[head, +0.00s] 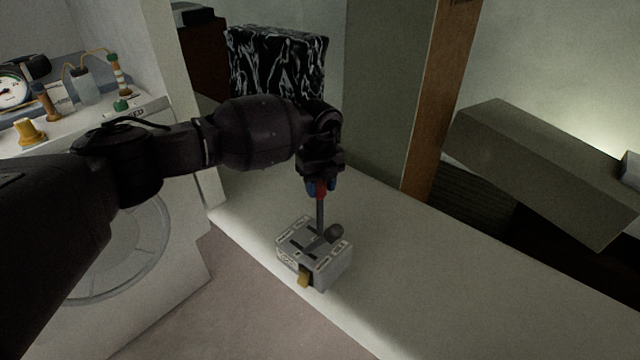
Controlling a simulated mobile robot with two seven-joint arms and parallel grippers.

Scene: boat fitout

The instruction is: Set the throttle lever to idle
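The throttle box (300,266) is a small grey unit with slots and labels on top. It sits near the front edge of the white counter. One lever with a dark round knob (334,233) leans to the right over the box. A second upright grey stem (320,212) rises from the box to a red top between my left gripper's fingertips. My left gripper (320,188) points down above the box, at the red top. Whether its fingers are closed on it is too small to tell. My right gripper is not in view.
A white counter (420,275) runs along the right of the box, mostly clear. A black-and-white patterned block (278,62) stands behind my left arm. A grey slanted box (545,165) is at the right. A white appliance with bottles and a gauge (12,90) is at the left.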

